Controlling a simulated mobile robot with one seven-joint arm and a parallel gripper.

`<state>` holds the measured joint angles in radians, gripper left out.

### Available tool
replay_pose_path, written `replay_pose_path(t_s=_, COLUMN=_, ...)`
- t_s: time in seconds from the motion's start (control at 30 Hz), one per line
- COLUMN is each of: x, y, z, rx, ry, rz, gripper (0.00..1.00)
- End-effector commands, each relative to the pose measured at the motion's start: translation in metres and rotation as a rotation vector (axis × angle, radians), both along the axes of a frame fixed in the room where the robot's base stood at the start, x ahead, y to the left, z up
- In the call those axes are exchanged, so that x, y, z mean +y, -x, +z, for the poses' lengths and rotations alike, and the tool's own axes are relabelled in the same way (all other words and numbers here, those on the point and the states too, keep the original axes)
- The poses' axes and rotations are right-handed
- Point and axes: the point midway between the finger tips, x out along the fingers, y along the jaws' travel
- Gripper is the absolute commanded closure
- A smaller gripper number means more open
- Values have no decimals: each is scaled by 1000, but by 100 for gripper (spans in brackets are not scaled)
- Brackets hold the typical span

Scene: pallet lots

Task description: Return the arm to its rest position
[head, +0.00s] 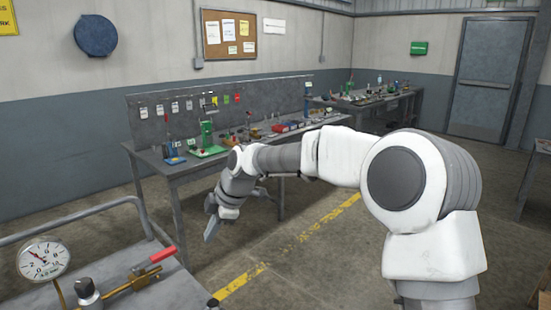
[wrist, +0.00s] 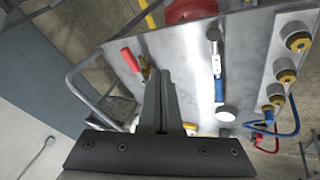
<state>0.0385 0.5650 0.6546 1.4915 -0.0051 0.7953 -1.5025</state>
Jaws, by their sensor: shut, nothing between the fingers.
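My arm (head: 340,158) reaches out from the right of the head view toward the left and bends down at its wrist. My gripper (head: 211,232) hangs over the floor between the workbench and the metal cart in the head view. In the wrist view my gripper (wrist: 160,78) has its two fingers together, with nothing between them. The fingers point toward a metal panel (wrist: 188,75) in the wrist view. I cannot tell how far the fingertips are from it, but no contact is clear.
A metal cart (head: 95,222) with a gauge (head: 43,259) and a red-handled valve (head: 163,254) stands at front left. A workbench (head: 170,165) with small tools stands behind my gripper.

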Motion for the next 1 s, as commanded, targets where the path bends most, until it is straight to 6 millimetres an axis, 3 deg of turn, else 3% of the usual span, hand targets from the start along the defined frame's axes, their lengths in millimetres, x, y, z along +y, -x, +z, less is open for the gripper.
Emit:
replay_pose_path(t_s=0.03, x=-14, y=8, z=19, rx=-1, ry=27, rz=-52, gripper=100)
replay_pose_path(t_s=0.1, x=-32, y=19, z=35, rx=5, ry=55, rz=-130, gripper=100)
replay_pose_path(t_s=0.37, x=-105, y=64, z=91, rx=25, ry=109, rz=-458, gripper=100)
replay_pose_path(t_s=0.6, x=-172, y=116, z=139, rx=39, ry=79, rz=-790, gripper=100)
replay_pose_path(t_s=0.8, x=-223, y=169, z=166, rx=69, ry=-4, rz=-1093, gripper=100)
replay_pose_path(t_s=1.0, x=-269, y=229, z=170, rx=132, ry=-132, rz=-1454, gripper=100)
